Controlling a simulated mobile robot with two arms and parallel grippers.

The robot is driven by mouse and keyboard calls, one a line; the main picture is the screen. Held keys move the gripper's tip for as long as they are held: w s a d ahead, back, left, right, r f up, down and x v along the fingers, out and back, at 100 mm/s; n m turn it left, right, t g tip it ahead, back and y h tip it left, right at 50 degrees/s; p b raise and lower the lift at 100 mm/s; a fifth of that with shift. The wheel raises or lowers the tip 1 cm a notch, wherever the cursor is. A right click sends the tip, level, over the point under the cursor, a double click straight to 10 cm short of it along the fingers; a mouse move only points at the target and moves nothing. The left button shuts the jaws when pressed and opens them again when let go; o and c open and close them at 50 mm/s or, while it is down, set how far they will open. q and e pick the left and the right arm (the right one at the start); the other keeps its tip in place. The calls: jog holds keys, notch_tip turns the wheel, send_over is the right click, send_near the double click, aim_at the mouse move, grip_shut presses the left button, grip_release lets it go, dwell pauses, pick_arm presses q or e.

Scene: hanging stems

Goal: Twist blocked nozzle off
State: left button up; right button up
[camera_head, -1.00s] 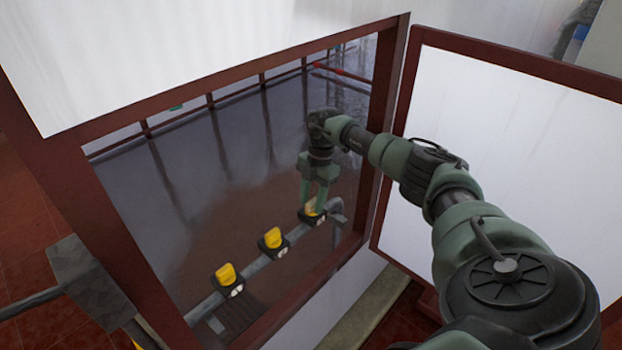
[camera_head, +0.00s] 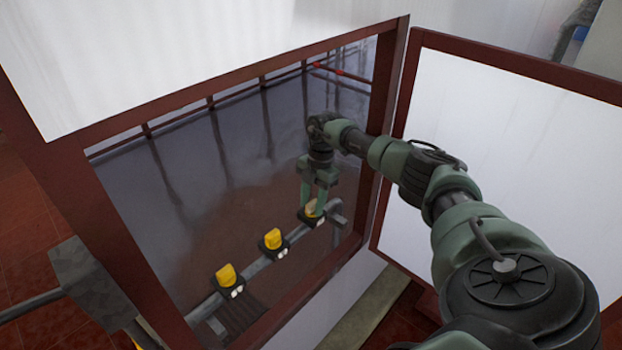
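Three yellow nozzles sit on dark blocks along a grey pipe inside the red-framed opening. The near nozzle (camera_head: 226,275) and the middle nozzle (camera_head: 272,239) are upright and untouched. The far nozzle (camera_head: 312,208) is partly hidden by my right gripper (camera_head: 313,207). The gripper points down from above, with its two green fingertips on either side of that nozzle. The fingers are too small in view to show whether they press on it. Nothing visible tells which nozzle is blocked. My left gripper is not in view.
The red frame (camera_head: 110,235) borders the opening. A red-edged white panel (camera_head: 505,160) stands to the right, close beside my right arm. A grey angular block (camera_head: 92,282) with a bar is at the lower left. A dark slatted piece (camera_head: 238,315) lies below the near nozzle.

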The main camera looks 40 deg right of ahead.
grip_shut()
jog(key=shift+r+m+p, duration=0.15)
jog(key=shift+m+p, duration=0.45)
jog(key=shift+p, duration=0.3)
jog(key=m+p, duration=0.3)
jog(key=p, duration=0.1)
jog(key=shift+t, duration=0.4)
jog(key=shift+m+p, duration=0.3)
jog(key=shift+p, duration=0.2)
